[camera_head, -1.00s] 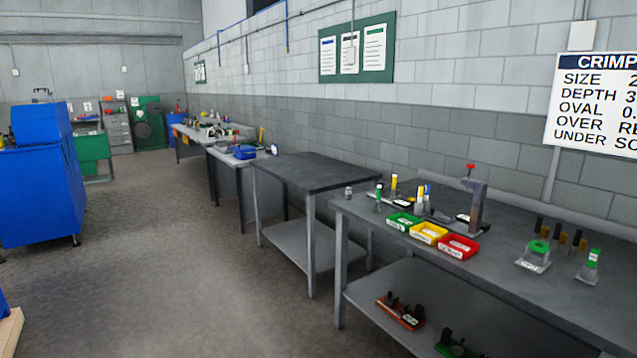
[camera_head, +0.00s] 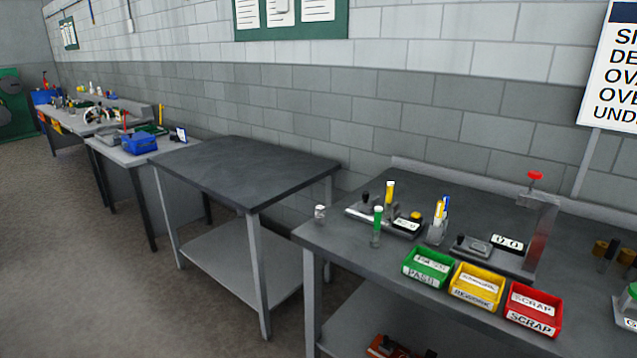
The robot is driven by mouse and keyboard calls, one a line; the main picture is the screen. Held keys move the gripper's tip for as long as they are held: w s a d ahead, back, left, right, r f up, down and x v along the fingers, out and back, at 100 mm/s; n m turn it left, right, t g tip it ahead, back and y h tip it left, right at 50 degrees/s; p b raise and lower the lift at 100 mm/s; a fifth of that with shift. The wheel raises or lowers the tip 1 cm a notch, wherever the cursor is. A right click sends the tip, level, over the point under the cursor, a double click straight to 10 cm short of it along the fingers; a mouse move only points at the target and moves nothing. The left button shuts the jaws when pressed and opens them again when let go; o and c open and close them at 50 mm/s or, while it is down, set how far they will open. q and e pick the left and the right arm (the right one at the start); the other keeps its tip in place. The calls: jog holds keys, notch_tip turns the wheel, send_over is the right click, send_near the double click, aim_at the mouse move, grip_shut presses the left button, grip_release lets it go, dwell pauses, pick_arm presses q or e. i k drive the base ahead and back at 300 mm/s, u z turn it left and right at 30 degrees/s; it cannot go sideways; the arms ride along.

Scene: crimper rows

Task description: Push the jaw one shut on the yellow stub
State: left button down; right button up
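A yellow-topped upright stub (camera_head: 389,193) stands near the back left of the right-hand bench. It rises from or just behind a low pale metal fixture (camera_head: 368,217) with a small black knob at its left end. A dark block with a white label and a yellow spot (camera_head: 408,222) sits at the fixture's right end. The parts are too small to tell which is jaw one or whether a jaw touches the stub. Neither of my grippers is in view.
A green-capped stub (camera_head: 377,226) stands in front of the fixture. Green (camera_head: 428,267), yellow (camera_head: 476,287) and red (camera_head: 533,309) bins line the bench front. A press with a red knob (camera_head: 538,230) stands at right. The dark table (camera_head: 245,170) is bare.

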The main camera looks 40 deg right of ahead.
aim_at(368, 206)
jog(key=z, duration=0.1)
jog(key=i, duration=1.2)
jog(key=z, duration=0.95)
jog(key=i, duration=0.8)
jog(key=z, duration=0.85)
